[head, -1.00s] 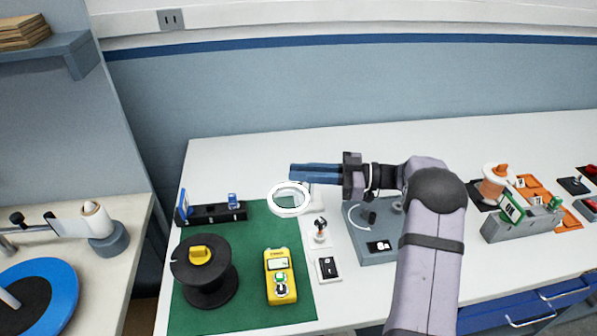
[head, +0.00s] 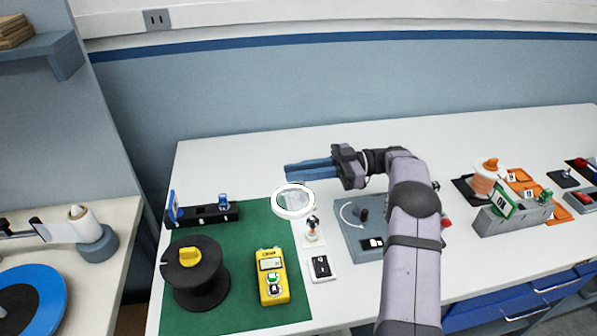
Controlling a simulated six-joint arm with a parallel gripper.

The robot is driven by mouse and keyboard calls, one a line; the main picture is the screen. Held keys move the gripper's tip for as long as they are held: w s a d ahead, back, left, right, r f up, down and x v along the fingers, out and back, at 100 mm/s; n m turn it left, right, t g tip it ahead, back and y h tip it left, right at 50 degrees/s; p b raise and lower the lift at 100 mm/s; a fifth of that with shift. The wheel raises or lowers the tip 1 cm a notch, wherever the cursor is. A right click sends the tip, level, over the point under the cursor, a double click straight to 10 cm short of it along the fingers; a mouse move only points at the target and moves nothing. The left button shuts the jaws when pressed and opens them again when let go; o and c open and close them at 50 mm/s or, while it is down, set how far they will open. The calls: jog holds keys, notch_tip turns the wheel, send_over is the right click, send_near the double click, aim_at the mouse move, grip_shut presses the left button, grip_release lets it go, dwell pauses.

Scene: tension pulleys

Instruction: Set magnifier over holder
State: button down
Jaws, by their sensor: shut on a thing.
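The magnifier (head: 292,201), a white ring with a clear lens, shows in the head view just below the blue fingers of my gripper (head: 289,171). My gripper is shut on it and holds it above the right edge of the green mat, the ring lying nearly flat. The contact between fingers and magnifier is hidden. A small white plate with a dark and orange-topped piece (head: 313,230) stands just below and right of the ring. I cannot tell for sure which thing is the holder.
A black rack (head: 205,215), a black spool (head: 195,280) and a yellow meter (head: 271,276) are on the green mat (head: 235,315). A grey box with a dial (head: 358,240) stands to the right. The back of the white table (head: 240,155) is clear.

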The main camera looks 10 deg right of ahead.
jog(key=shift+r, duration=0.15)
jog(key=c, duration=1.7)
grip_release()
jog(key=shift+r+b, duration=0.9)
jog(key=shift+r, duration=4.1)
jog(key=shift+c, duration=0.3)
